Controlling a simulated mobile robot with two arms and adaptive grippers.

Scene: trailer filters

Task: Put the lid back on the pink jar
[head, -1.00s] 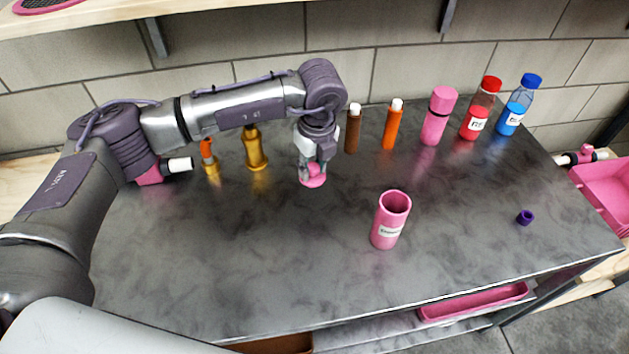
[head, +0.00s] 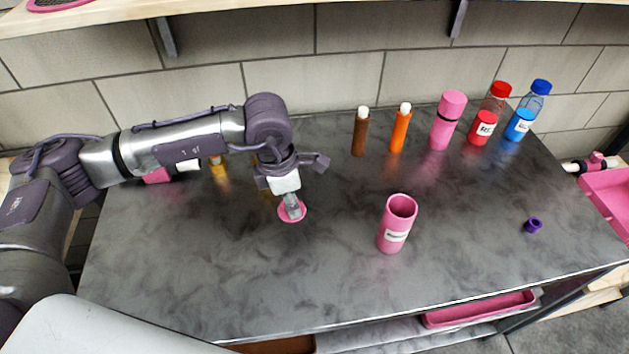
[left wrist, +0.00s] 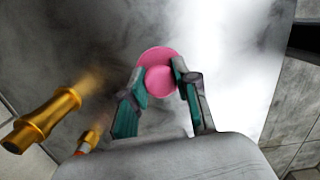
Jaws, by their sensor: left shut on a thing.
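The open pink jar (head: 392,236) stands upright on the dark counter, with a white label on its front and its mouth uncovered. The pink lid (head: 285,215) is a round disc with a knob. It is at my left gripper (head: 291,207), to the left of the jar. In the left wrist view the two fingers of my left gripper (left wrist: 160,92) are shut on the knob of the lid (left wrist: 155,58). I cannot tell whether the lid touches the counter. My right gripper does not show.
Brown (head: 360,133) and orange (head: 400,130) tubes, a closed pink bottle (head: 446,122), a red-capped bottle (head: 484,126) and a blue-capped bottle (head: 520,124) stand along the back. A small purple cap (head: 533,225) lies at right. The counter between lid and jar is clear.

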